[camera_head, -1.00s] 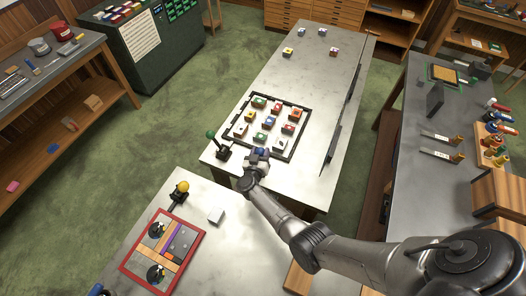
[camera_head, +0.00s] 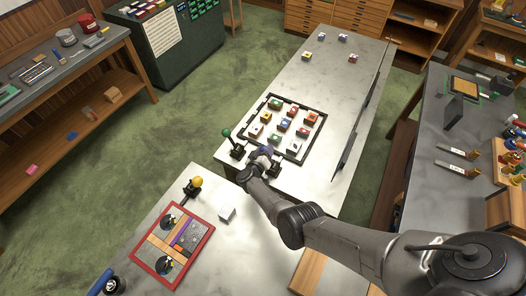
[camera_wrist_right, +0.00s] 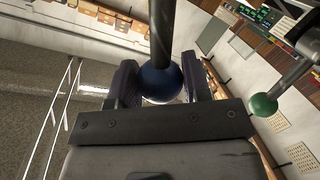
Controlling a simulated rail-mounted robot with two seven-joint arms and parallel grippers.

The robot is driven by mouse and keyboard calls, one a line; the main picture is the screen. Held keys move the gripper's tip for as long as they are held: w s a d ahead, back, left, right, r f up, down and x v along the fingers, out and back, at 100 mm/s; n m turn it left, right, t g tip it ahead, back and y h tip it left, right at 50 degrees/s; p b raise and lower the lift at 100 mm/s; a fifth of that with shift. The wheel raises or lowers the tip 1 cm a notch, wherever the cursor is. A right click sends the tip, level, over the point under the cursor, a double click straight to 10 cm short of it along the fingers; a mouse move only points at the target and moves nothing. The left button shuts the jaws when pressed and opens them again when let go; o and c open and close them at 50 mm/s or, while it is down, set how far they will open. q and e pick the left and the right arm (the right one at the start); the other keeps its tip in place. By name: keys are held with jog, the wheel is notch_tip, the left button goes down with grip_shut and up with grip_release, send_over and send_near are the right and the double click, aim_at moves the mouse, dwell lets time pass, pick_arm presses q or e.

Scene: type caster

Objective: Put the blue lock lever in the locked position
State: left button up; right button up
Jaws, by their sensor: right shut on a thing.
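The blue ball knob of the lock lever (camera_wrist_right: 160,82) sits between the fingers of my right gripper (camera_wrist_right: 157,85) in the right wrist view, with its dark rod rising from it to the top of the picture. The fingers are shut on the knob. In the head view my right gripper (camera_head: 263,157) is at the near edge of the far steel table, beside the framed tray; the wrist and fingers hide most of the lever there. My left gripper is not in view.
A green-knobbed lever (camera_head: 226,133) stands close to the left of my right gripper; its knob shows in the wrist view (camera_wrist_right: 263,105). A black frame (camera_head: 318,120) with several colored blocks lies just behind. A yellow-knobbed lever (camera_head: 197,182) and white block (camera_head: 227,212) are on the near table.

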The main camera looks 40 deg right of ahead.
jog(key=shift+f, duration=0.15)
jog(key=o, duration=0.9)
jog(key=shift+o, duration=1.4)
jog(key=shift+w, duration=0.1)
jog(key=shift+o, duration=0.4)
jog(key=shift+s+a+r+p, duration=0.2)
jog(key=shift+a+r+p, duration=0.1)
jog(key=shift+a+p, duration=0.1)
jog(key=p+v, duration=0.6)
jog(key=v, duration=0.7)
